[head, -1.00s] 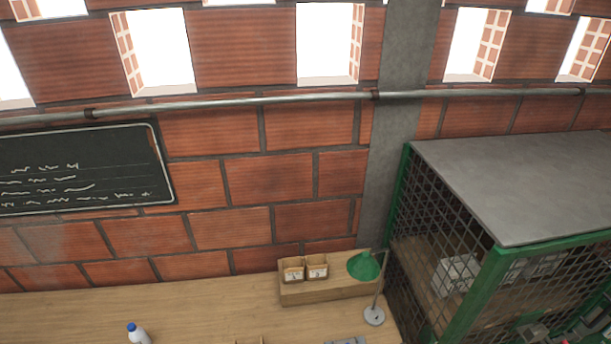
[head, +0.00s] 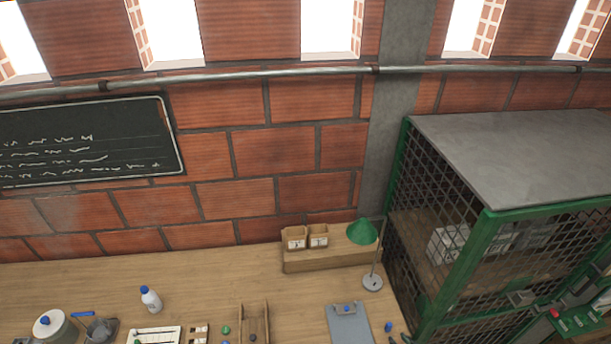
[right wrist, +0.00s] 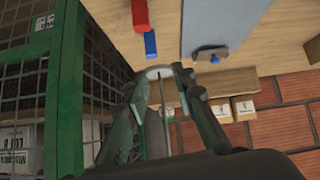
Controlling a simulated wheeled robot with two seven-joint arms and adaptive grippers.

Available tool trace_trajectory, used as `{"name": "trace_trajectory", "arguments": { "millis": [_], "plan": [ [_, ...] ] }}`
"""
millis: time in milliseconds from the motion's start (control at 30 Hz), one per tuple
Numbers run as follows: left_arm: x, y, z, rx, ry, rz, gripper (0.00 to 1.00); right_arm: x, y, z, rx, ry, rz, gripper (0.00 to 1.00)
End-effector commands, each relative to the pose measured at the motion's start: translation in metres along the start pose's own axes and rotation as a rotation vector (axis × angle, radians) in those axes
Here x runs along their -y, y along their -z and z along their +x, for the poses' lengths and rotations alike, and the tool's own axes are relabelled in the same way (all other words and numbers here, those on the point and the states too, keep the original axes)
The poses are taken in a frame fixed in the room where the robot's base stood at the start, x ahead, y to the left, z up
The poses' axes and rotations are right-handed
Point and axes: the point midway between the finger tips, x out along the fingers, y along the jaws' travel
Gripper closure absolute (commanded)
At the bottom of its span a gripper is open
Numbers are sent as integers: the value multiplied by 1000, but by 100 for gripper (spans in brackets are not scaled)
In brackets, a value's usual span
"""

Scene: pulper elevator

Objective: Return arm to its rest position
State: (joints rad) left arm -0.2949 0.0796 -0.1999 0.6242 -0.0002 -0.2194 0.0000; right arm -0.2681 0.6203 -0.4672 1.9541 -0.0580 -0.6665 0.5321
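My right gripper (right wrist: 165,78) shows in the right wrist view with its two fingers apart and nothing held between them. The lamp's pale round base (right wrist: 158,72) and thin pole show beyond the gap. My left gripper is in neither view.
A green mesh cage (head: 455,245) stands at the right. The green lamp (head: 362,232) and wooden shelf (head: 330,260) stand near the brick wall.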

Motion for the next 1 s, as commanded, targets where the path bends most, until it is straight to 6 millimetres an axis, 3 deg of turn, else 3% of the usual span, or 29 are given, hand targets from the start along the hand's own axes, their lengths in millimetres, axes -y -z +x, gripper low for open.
{"name": "trace_trajectory", "arguments": {
  "millis": [233, 600, 900, 933, 1000],
  "plan": [
    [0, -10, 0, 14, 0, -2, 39, 6, -20, -47, 132, -72, 61, 76],
    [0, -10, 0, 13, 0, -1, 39, 3, -72, -137, 376, -122, 135, 76],
    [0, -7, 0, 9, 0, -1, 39, 7, -105, -196, 518, -117, 177, 76],
    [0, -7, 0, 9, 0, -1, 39, 8, -109, -200, 530, -114, 179, 76],
    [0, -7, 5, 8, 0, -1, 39, 9, -120, -180, 534, -110, 172, 76]
  ]
}}
